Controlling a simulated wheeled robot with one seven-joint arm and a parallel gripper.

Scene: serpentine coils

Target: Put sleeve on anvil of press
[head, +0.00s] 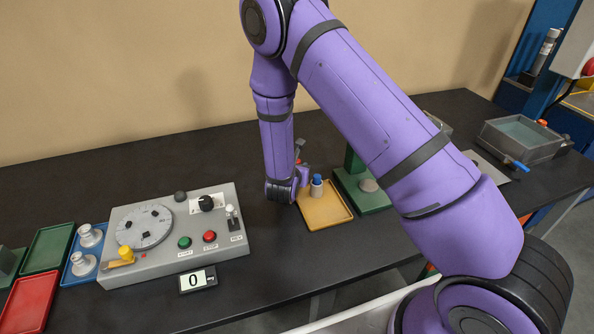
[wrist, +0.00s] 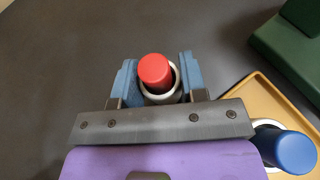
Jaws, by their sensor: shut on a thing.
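My gripper (wrist: 157,80) is shut on a pale, ring-mouthed sleeve (wrist: 176,96) with a red-topped cylinder (wrist: 154,69) standing in its mouth. The blue finger pads are on either side of it. In the head view my gripper is small and partly hidden, at the left edge of the yellow tray (head: 328,217). The green press (head: 378,203) stands right of the tray, with a round grey disc, seemingly its anvil (head: 368,185), on its base. My arm hides part of the press. The press's green base (wrist: 285,50) also shows at the wrist view's upper right.
A blue-topped pale piece (head: 317,187) stands on the yellow tray, close to my gripper. A grey control box (head: 170,258) with a dial and buttons is at left, near blue, red and green trays. A grey basin (head: 490,140) is at far right. The black table behind is bare.

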